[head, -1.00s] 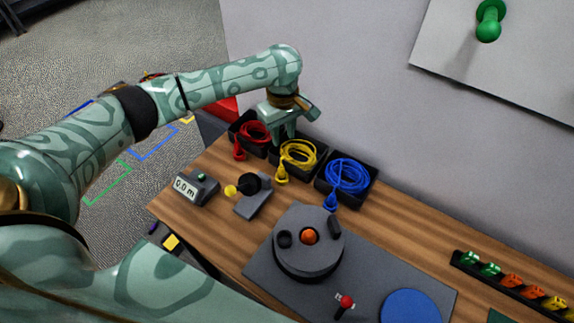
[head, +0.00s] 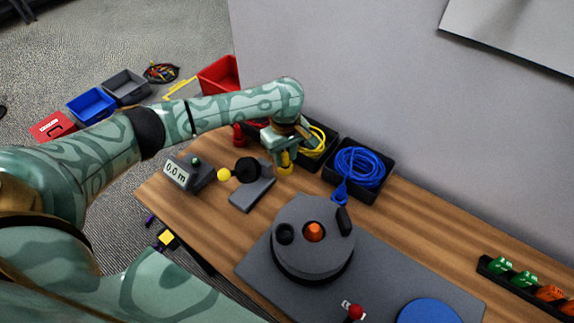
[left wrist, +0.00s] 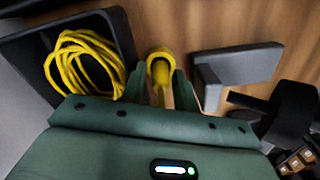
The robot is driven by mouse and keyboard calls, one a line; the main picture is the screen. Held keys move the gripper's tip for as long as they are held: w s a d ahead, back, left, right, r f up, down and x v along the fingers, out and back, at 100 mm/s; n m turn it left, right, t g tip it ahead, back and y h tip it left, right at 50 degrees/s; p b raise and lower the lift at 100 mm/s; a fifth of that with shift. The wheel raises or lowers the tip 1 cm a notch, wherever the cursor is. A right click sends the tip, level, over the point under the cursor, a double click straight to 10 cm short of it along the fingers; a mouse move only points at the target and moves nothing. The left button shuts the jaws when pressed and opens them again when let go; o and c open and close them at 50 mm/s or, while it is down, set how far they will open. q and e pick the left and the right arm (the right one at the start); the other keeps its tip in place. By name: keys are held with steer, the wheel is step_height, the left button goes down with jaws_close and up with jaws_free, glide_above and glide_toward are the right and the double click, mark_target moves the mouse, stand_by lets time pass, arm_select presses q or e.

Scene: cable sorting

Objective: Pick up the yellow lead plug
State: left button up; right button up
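My left gripper (head: 287,150) is low over the plug. In the left wrist view the plug (left wrist: 160,70) shows between the two parted fingers (left wrist: 161,84). The fingers look open around it; whether they touch it I cannot tell. The yellow coil (left wrist: 85,65) lies in its black bin (left wrist: 122,28) beside the gripper. My right gripper is not in view.
A blue coil (head: 360,166) in a bin is to the right; a red plug (head: 238,135) is to the left. A grey stand with a black disc (head: 246,170) and yellow ball is close by.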

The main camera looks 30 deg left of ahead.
mark_target(286, 153)
arm_select(q)
jaws_close()
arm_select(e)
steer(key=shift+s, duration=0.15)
